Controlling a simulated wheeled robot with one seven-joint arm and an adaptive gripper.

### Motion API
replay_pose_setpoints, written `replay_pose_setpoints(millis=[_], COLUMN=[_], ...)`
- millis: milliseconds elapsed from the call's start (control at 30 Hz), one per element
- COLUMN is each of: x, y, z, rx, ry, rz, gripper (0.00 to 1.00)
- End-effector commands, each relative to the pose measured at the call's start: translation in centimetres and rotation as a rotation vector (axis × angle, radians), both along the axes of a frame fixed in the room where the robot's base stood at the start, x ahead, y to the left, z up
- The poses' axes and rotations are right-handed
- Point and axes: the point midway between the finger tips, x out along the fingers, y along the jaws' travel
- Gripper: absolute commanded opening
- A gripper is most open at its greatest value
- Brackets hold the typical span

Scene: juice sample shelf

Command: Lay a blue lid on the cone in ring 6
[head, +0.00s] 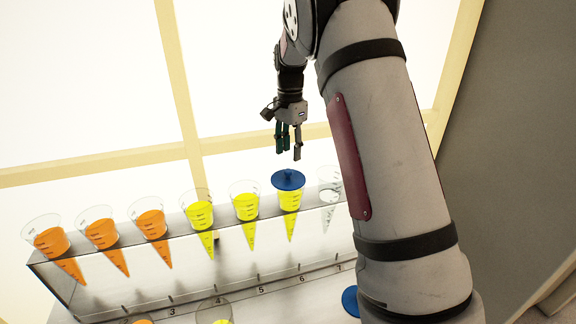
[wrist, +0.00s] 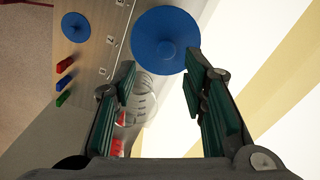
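A blue lid (head: 288,180) with a small knob lies on the yellow-filled cone (head: 290,200) in ring 6, and looks about level. In the wrist view the same lid (wrist: 165,25) is large, just beyond my fingertips, and hides the cone under it. My gripper (head: 289,148) is above the lid, fingers pointing down, with a gap between fingers and lid. In the wrist view my gripper (wrist: 160,75) has its fingers wide apart with nothing held. A second blue lid (head: 350,301) lies on the table, partly hidden by my arm; it also shows in the wrist view (wrist: 75,27).
The clear rack (head: 100,292) holds a row of cones: orange ones at left, yellow ones in the middle, and an empty clear cone (head: 329,190) right of the lidded one. Red, green and blue small blocks (wrist: 65,83) lie on the table. Space above the rack is free.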

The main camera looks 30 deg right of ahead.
Motion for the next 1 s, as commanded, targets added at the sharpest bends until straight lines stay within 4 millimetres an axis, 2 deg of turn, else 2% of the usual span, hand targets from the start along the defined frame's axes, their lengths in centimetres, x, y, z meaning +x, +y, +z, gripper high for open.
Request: replay_pose_setpoints(millis=[100,333,467,567,733,900,1000], x=[0.2,-0.1,-1.3,-3.5,-8.7,-14.5,-18.1], y=[0.0,0.1,1.0,2.6,5.9,9.1,10.7], z=[1.9,4.1,6.0,8.3,12.2,14.5,15.2], rx=[-0.001,-0.001,0.004,0.007,-0.006,-0.042,-0.076], ry=[-0.003,-0.003,-0.029,-0.070,-0.152,-0.230,-0.273], rz=[0.000,0.005,0.061,0.157,0.380,0.612,0.749], gripper=[0.39,0.39,0.39,0.39,0.39,0.39,0.39])
